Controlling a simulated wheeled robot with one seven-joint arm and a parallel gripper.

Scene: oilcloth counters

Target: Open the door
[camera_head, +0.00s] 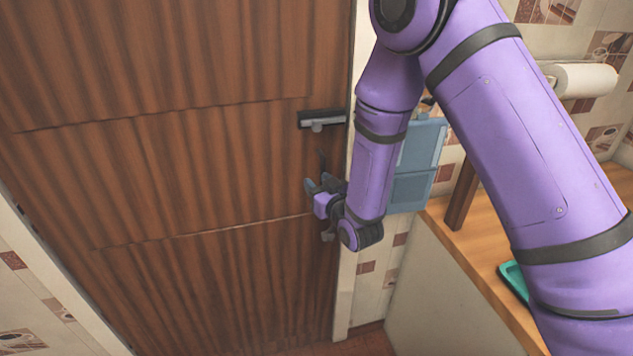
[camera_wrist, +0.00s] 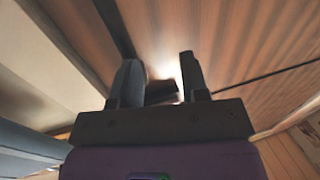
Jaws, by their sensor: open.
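The brown wooden door (camera_head: 180,170) fills the left and middle of the head view and looks shut in its pale frame. Its dark handle (camera_head: 322,121) with a grey lever sits near the door's right edge. My gripper (camera_head: 317,186) is open and empty, below the handle and close to the door's face. In the wrist view my gripper's two fingers (camera_wrist: 160,82) stand apart, with the door (camera_wrist: 235,40) behind them. A dark bar shows between the fingers there, probably the handle (camera_wrist: 161,92), with a bright glare behind it.
A wooden counter (camera_head: 483,262) stands right of the door with a green tray (camera_head: 514,280) on it. A blue-grey panel (camera_head: 418,160) hangs on the tiled wall beside the frame. A paper towel roll (camera_head: 585,80) is at the upper right.

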